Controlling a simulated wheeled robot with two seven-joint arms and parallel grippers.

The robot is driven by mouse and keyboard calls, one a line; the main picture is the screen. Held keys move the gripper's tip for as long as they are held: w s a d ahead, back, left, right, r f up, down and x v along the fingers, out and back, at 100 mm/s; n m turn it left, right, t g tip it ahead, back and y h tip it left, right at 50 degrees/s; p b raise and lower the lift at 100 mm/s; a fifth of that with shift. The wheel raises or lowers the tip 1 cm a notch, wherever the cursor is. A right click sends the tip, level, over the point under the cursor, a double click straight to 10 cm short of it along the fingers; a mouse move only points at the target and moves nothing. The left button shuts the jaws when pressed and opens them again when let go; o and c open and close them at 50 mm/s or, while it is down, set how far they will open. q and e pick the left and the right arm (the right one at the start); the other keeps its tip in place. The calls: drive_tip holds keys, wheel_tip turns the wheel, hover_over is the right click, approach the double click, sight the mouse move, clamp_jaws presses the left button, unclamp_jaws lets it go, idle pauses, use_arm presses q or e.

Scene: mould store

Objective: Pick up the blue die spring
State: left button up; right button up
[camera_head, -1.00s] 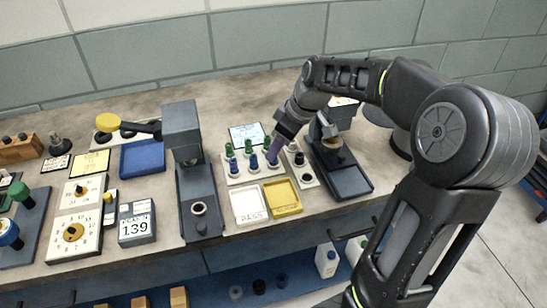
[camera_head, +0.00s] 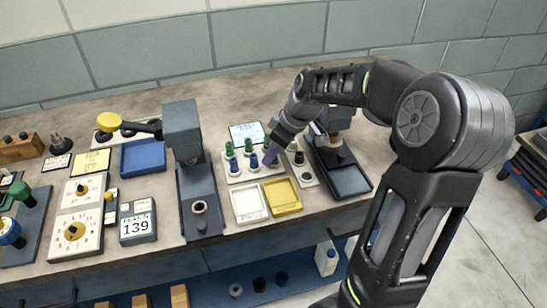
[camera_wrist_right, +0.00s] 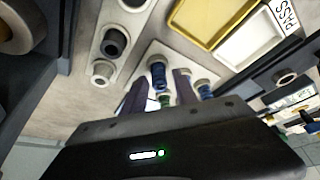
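A light spring rack (camera_head: 240,178) on the bench holds several green and blue die springs. One blue die spring (camera_head: 253,161) shows in its front row, just left of my right gripper. My right gripper (camera_head: 270,157) points down at the rack's front right corner and covers what stands there. In the right wrist view the fingers of this gripper (camera_wrist_right: 160,92) are apart, with a blue die spring (camera_wrist_right: 158,75) seen between them. Another blue die spring (camera_wrist_right: 203,88) stands outside the fingers. Contact cannot be told. My left gripper is not in view.
A white tray (camera_head: 238,215) and a yellow tray (camera_head: 297,207) lie in front of the rack. A grey press (camera_head: 181,135) stands to its left. A holder strip (camera_head: 309,180) and a dark device (camera_head: 368,193) stand close on its right.

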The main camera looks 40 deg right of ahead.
clamp_jaws()
drive_tip(key=shift+r, duration=0.1)
idle(0.4)
wheel_tip(320, 180, up, 10)
drive_tip(key=shift+f+b, duration=0.1)
drive_tip(key=shift+b, duration=0.2)
idle(0.7)
drive_tip(key=shift+r+p, duration=1.1)
drive_tip(key=shift+r, duration=0.45)
